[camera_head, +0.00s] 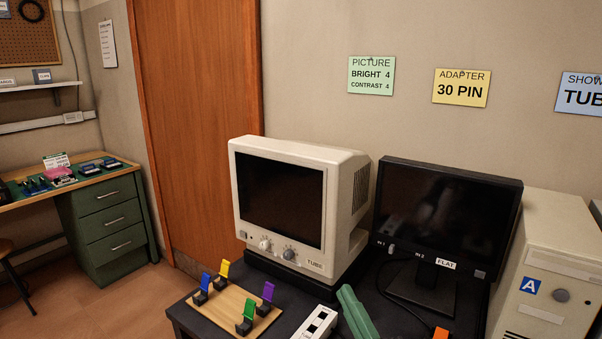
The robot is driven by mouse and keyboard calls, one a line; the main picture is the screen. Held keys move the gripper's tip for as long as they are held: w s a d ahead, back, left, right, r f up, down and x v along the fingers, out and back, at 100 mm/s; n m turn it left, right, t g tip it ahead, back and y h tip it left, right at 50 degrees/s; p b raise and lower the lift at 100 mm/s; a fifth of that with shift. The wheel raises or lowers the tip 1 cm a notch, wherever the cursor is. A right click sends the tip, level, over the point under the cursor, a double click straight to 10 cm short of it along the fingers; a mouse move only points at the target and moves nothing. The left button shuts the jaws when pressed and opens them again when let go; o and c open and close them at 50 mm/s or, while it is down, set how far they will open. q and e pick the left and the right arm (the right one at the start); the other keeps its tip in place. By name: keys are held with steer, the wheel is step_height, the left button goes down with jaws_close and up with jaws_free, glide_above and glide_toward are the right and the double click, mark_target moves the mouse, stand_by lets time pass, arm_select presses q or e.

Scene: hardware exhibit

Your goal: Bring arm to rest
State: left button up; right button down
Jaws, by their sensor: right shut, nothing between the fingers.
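My right gripper (347,293) shows at the bottom middle as two narrow green fingers lying together. It is shut and empty, and points up and away over the dark table (400,318). It is between a white slotted block (317,323) on its left and the flat monitor (440,222) on its right. The lower part of the gripper and its arm are cut off by the bottom edge. My left gripper is not in view.
A cream tube monitor (281,200) stands behind the gripper. A wooden board (235,312) with several coloured clips lies at front left. A beige computer case (551,270) stands at right, with an orange piece (440,333) at the bottom edge. Open floor (130,300) lies left.

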steer(key=s+d+f+m+g+h, duration=0.2)
steer(key=d+f+m+g+h, duration=0.3)
steer(key=d+f+m, duration=0.4)
steer(key=s+d+f+m+g+h, duration=0.1)
steer(key=s+f+g, duration=0.1)
steer(key=s+f, duration=0.2)
steer(key=s+d+f+m+g+h, duration=0.1)
steer(key=s+f+g, duration=0.1)
steer(key=s+f, duration=0.2)
steer(key=s+d+f+m+g, duration=0.2)
steer(key=s+f, duration=0.2)
steer(key=f, duration=0.1)
steer(key=shift+d+f+g+h, duration=0.1)
steer(key=shift+f+g+h, duration=0.3)
steer(key=s+f+m+g, duration=0.2)
steer(key=s+f+g, duration=0.2)
steer(key=s, duration=0.6)
steer(key=w+a+f+t+y+p, duration=0.2)
steer(key=w+a+f+t+y, duration=0.1)
steer(key=f, duration=0.5)
steer(key=shift+w+a+f+t, duration=0.3)
steer(key=shift+w+a+t, duration=0.2)
steer(key=shift+t, duration=0.5)
